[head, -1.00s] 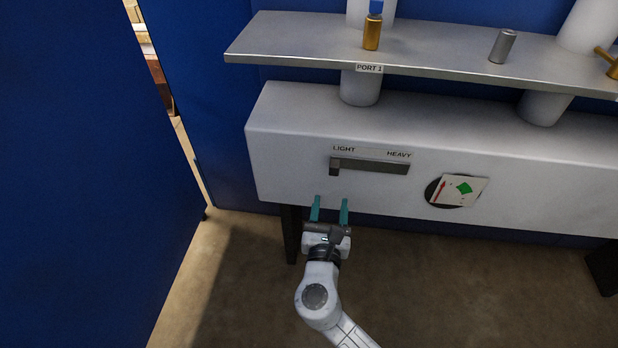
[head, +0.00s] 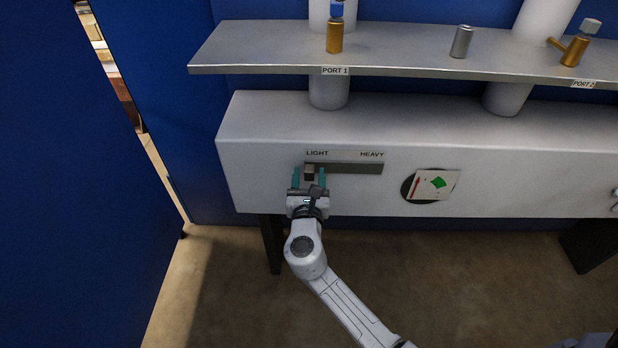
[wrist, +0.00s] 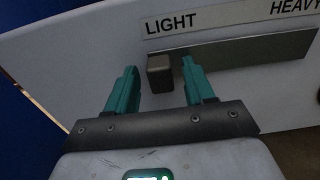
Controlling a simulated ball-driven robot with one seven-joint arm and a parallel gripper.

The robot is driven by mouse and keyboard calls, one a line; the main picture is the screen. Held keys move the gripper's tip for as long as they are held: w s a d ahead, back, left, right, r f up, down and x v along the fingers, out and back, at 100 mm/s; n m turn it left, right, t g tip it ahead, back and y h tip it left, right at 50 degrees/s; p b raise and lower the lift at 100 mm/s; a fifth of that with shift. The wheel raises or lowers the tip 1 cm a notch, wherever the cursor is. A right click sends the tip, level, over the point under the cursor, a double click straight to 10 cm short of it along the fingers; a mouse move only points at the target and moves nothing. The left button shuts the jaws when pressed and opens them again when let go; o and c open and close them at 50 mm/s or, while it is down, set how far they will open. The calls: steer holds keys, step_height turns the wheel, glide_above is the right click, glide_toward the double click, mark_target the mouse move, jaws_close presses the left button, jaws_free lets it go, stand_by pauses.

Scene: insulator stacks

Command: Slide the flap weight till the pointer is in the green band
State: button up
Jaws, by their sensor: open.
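The flap weight is a small grey-brown block (head: 309,171) at the LIGHT end of a dark horizontal slide bar (head: 350,169) on the white box front. It also shows in the wrist view (wrist: 160,73). My gripper (head: 309,180) is open, its teal fingers pointing at the block. In the wrist view the fingers (wrist: 157,85) stand to the left and right of the block, with gaps on both sides. The gauge (head: 432,185) is right of the slide. Its red pointer (head: 415,186) lies left of the green band (head: 437,183), outside it.
A metal shelf (head: 400,62) runs above the white box (head: 260,150). It carries brass fittings (head: 335,38) and a grey cylinder (head: 462,41). A blue wall (head: 80,200) is at the left. The bar right of the block is clear.

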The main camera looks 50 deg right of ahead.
steer(key=shift+c, duration=0.5)
jaws_close()
